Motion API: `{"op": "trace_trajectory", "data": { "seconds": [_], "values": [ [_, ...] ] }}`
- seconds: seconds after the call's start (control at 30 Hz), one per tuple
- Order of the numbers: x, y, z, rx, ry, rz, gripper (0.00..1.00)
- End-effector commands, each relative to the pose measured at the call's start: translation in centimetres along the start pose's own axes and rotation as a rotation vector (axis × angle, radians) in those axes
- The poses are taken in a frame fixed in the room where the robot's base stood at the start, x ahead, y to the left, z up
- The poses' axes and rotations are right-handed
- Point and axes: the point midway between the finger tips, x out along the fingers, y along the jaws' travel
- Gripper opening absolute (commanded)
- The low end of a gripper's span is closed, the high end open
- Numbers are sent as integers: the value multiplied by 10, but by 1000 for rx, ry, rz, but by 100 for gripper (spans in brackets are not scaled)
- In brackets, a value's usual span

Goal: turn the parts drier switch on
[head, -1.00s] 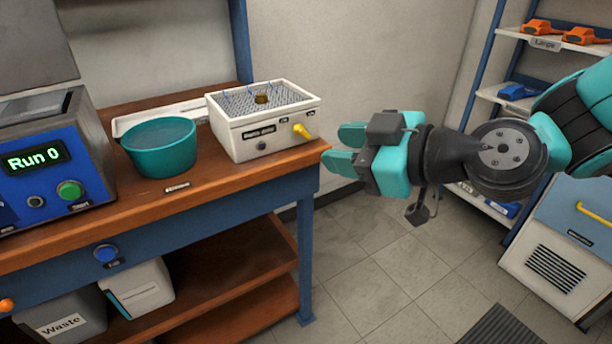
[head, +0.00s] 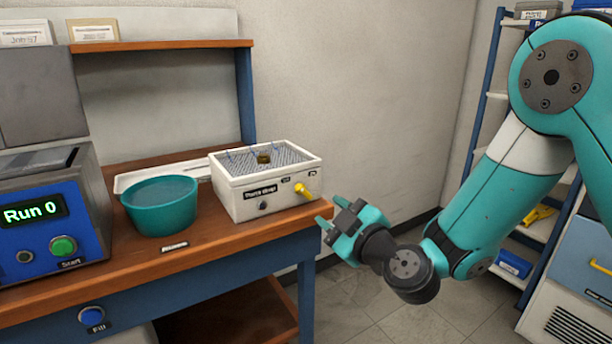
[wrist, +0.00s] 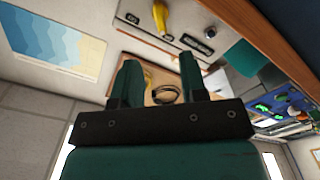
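The parts drier (head: 250,202) is a white box with a grey mesh top, standing at the right end of the bench. Its front carries a label, a dark round knob and a yellow switch lever (head: 303,191) at the right.
A teal basin (head: 160,208) stands left of the drier on the wooden bench (head: 215,240). A blue machine reading "Run 0" (head: 45,220) stands at the far left. A blue shelf rack (head: 492,130) and cabinet are at the right. Floor right of the bench is clear.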

Motion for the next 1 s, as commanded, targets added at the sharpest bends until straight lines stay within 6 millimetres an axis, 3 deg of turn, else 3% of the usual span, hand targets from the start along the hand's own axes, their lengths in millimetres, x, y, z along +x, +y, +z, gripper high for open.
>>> {"op": "trace_trajectory", "data": {
  "seconds": [0.7, 1.0],
  "values": [
    [88, 1, -4, -2, 2, -3, 39],
    [99, -1, 0, 1, 0, -1, 39]
  ]
}}
